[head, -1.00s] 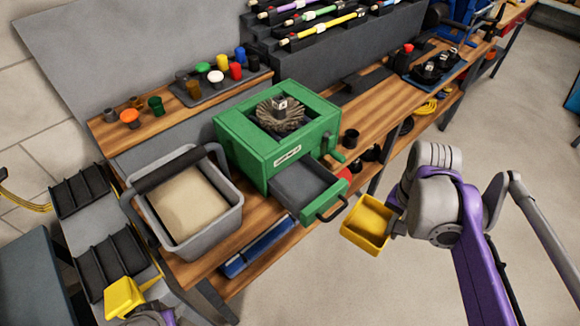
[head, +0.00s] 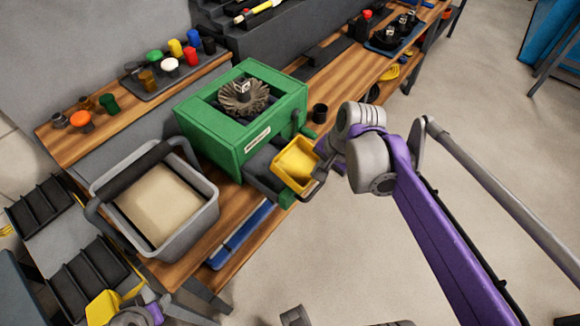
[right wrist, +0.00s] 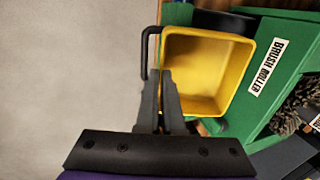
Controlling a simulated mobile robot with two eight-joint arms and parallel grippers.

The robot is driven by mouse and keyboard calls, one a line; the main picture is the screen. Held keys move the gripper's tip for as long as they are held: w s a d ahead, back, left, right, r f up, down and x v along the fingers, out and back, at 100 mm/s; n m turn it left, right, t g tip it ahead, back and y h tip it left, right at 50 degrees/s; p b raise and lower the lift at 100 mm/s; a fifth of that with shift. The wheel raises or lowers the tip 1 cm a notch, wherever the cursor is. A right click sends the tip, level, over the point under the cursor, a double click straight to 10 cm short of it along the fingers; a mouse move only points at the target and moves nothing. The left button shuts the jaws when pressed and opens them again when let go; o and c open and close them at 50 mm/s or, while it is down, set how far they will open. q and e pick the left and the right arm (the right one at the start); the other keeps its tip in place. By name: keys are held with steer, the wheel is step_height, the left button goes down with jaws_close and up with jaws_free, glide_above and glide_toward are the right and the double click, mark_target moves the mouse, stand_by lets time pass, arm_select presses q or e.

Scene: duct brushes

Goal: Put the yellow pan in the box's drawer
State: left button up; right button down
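The yellow pan (head: 297,163) is at the open drawer (head: 262,170) of the green box (head: 240,120), covering much of it. I cannot tell whether it touches the drawer floor or hangs just above. My right gripper (head: 325,158) is shut on the pan's near wall; the right wrist view shows its dark fingers (right wrist: 162,98) together at the wall of the empty pan (right wrist: 205,70). The drawer's dark handle (right wrist: 147,50) shows beside the pan. My left gripper (head: 140,308) is at the lower left, beside a yellow block-like thing (head: 103,307); its fingers are unclear.
A grey bin (head: 155,205) with a dark handle stands left of the box. A blue flat case (head: 240,235) lies at the bench's front edge. A black cup (head: 320,113) stands right of the box. Colored caps stand on a tray behind. Open floor lies to the right.

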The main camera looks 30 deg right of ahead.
mark_target(289, 160)
steer(key=w+a, duration=0.1)
steer(key=w, duration=0.3)
steer(key=w+a, duration=0.1)
steer(key=w, duration=0.1)
steer(key=shift+a+f, duration=0.2)
steer(key=shift+a, duration=0.1)
steer(key=shift+w+f, duration=0.1)
steer(key=shift+f, duration=0.65)
steer(key=x, duration=0.3)
steer(key=shift+f+b, duration=0.35)
steer(key=shift+f, duration=0.05)
steer(key=shift+w+a+g, duration=0.15)
steer(key=shift+w+g, duration=0.25)
steer(key=shift+g, duration=0.1)
steer(key=shift+w+a+g+h, duration=0.1)
steer(key=shift+w+g+h, duration=0.15)
steer(key=shift+g+h, duration=0.5)
steer(key=shift+g+p, duration=0.3)
steer(key=shift+g, duration=0.05)
steer(key=shift+f, duration=0.2)
steer(key=shift+s, duration=0.15)
